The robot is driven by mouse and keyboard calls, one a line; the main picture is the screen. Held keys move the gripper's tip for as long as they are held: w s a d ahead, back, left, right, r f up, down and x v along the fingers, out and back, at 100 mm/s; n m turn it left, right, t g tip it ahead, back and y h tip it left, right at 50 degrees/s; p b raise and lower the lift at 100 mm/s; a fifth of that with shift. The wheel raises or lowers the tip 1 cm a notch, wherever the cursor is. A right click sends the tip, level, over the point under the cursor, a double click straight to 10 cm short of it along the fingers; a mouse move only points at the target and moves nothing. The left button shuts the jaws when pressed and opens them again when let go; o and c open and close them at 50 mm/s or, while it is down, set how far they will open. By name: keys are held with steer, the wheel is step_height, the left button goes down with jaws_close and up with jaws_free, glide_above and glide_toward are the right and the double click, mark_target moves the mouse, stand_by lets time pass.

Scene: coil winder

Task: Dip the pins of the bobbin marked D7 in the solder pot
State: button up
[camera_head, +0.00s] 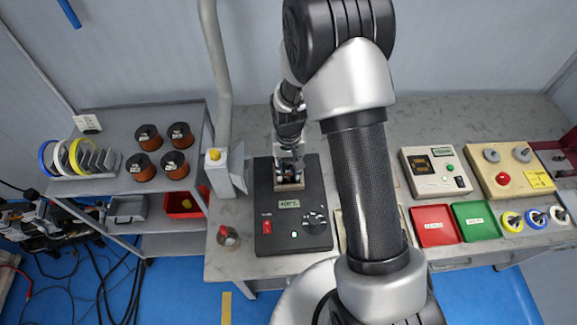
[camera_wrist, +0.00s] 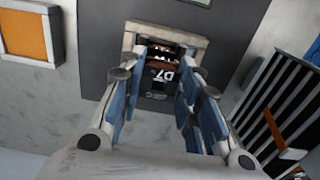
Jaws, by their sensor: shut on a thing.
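The bobbin marked D7 (camera_wrist: 158,75) is dark with white lettering and sits between my gripper's fingers in the wrist view. My gripper (camera_wrist: 163,92) is shut on it, with a blue-padded finger on each side. The solder pot is a black unit (camera_head: 266,206) on the bench with a lit display, and its pale square rim (camera_wrist: 186,36) frames the far side of the bobbin. In the head view my gripper (camera_head: 289,164) is right over the pot's opening. The bobbin's pins are hidden, and I cannot tell whether they touch the solder.
A grey post with a box (camera_head: 228,170) stands close left of the pot. A small jar (camera_head: 228,237) is at the front left. Red (camera_head: 434,226) and green (camera_head: 472,222) trays lie right.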

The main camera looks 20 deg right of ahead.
steer(key=shift+f+b, duration=0.6)
steer(key=shift+f, duration=0.15)
stand_by(0.3)
steer(key=shift+r, duration=0.1)
steer(key=shift+c, duration=0.2)
stand_by(1.5)
steer(key=shift+r+p, duration=1.95)
steer(key=shift+r, duration=0.75)
steer(key=shift+d, duration=0.1)
